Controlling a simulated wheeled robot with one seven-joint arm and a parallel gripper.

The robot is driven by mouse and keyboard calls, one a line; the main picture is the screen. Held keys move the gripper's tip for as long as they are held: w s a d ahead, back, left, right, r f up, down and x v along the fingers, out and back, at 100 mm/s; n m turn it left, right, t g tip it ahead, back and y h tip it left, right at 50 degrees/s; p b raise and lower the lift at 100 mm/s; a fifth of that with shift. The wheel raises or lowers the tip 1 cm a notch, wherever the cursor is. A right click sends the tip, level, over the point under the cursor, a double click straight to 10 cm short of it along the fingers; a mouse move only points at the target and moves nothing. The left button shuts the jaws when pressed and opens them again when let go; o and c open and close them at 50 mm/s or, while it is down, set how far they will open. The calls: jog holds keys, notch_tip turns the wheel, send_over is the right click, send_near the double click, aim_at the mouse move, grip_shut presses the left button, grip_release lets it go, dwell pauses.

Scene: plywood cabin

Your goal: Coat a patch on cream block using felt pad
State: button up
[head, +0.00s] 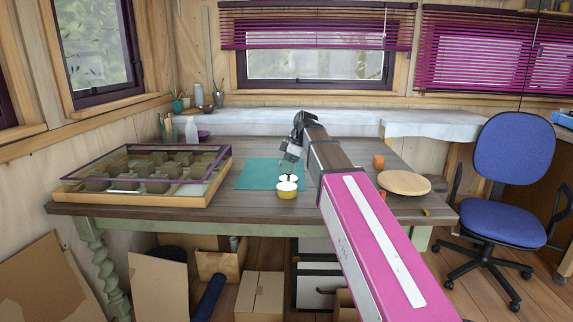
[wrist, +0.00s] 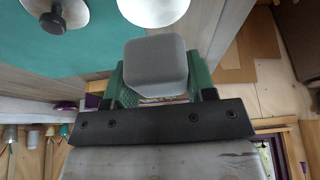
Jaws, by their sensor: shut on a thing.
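My gripper (wrist: 158,85) is shut on a grey block with rounded corners, which looks like the felt pad (wrist: 156,66), between its green fingers. In the head view my gripper (head: 291,160) is over the teal mat (head: 258,174), pointing down. A pale, rounded-square thing, perhaps the cream block (wrist: 152,10), shows just beyond the pad in the wrist view, cut by the top edge. I cannot tell whether the pad touches it. A yellow tin (head: 287,192) with a white top stands at the mat's front edge. The pad's working face is hidden.
A white disc with a black knob (wrist: 65,14) lies on the mat. A glass-topped display case (head: 145,178) fills the table's left. A round wooden board (head: 404,182) and an orange object (head: 378,161) are at the right.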

aim_at(284, 187)
jog(key=shift+f, duration=2.6)
jog(key=shift+f, duration=0.6)
jog(key=shift+r, duration=3.5)
